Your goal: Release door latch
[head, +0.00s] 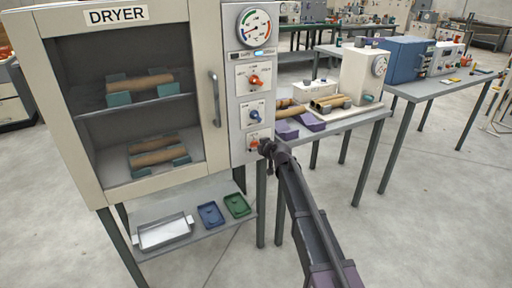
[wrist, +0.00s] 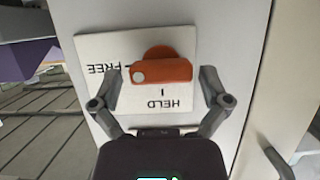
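The dryer (head: 118,14) is a pale cabinet with a glass door, and the door is closed with a vertical handle (head: 215,99) at its right. The latch is an orange knob (head: 254,144) at the bottom of the control column. In the wrist view the orange knob (wrist: 162,71) sits on a white plate lettered FREE and HELD, seen upside down. Its pale dot is at the left end, toward FREE. My gripper (wrist: 163,88) is open, with one finger on each side of the knob. I cannot tell whether the fingers touch it. In the head view my gripper (head: 266,148) partly covers the knob.
Above are a blue knob (head: 255,115), an orange knob (head: 255,80) and a gauge (head: 254,27). A shelf below holds a metal tray (head: 165,232), a blue tray (head: 210,214) and a green tray (head: 237,204). A table with a winder (head: 363,75) stands to the right.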

